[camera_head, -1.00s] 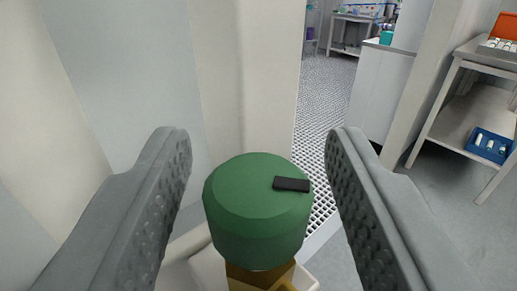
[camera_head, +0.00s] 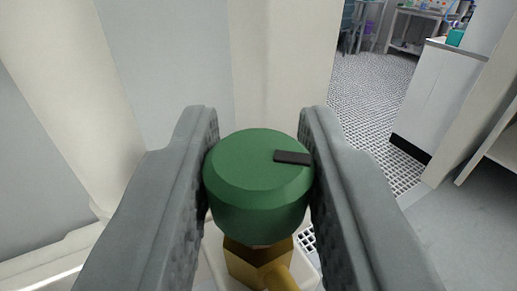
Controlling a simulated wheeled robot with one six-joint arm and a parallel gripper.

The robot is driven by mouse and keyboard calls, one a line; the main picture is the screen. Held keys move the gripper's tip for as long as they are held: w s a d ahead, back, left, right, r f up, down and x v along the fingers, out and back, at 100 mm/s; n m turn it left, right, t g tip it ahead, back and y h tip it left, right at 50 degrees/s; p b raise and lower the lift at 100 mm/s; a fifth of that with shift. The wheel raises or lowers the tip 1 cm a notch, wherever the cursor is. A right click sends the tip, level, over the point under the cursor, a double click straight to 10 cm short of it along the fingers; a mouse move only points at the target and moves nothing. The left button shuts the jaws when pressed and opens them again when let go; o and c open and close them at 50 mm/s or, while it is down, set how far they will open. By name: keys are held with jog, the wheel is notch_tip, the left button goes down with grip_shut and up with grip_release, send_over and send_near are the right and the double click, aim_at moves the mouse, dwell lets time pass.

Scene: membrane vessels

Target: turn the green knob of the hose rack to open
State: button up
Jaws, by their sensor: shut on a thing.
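The green knob (camera_head: 257,190) is a faceted round cap with a black bar mark (camera_head: 292,157) on its top, near its right edge. It sits on a brass fitting (camera_head: 252,262) at the bottom middle of the view. My gripper (camera_head: 257,150) is shut on the knob, one grey textured finger against its left side and the other against its right side. The black mark points towards the right finger. The lower part of the fitting is partly hidden by the knob and the fingers.
Pale wall panels and columns (camera_head: 282,60) stand close behind the knob. A white cabinet (camera_head: 438,95) stands at the right, with a shelved table (camera_head: 415,30) farther back. Perforated grey floor (camera_head: 365,100) lies open between the wall and the cabinet.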

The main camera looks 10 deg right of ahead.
jog(key=shift+n+y, duration=1.5)
jog(key=shift+y, duration=0.8)
jog(key=shift+f+n+y, duration=0.1)
jog(key=shift+n+y, duration=0.2)
jog(key=shift+y, duration=0.2)
jog(key=shift+n+g+y, duration=0.6)
jog(key=shift+n+y, duration=1.3)
jog(key=shift+y, duration=1)
jog(key=shift+n+g+y, duration=0.7)
jog(key=shift+n+y, duration=0.3)
jog(key=shift+y, duration=0.3)
jog(key=shift+n+g+y, duration=1.1)
jog(key=shift+y, duration=0.3)
jog(key=shift+n+g+y, duration=1.1)
jog(key=shift+n+g, duration=0.1)
jog(key=shift+g, duration=0.3)
jog(key=o, duration=1)
jog(key=shift+c, duration=0.2)
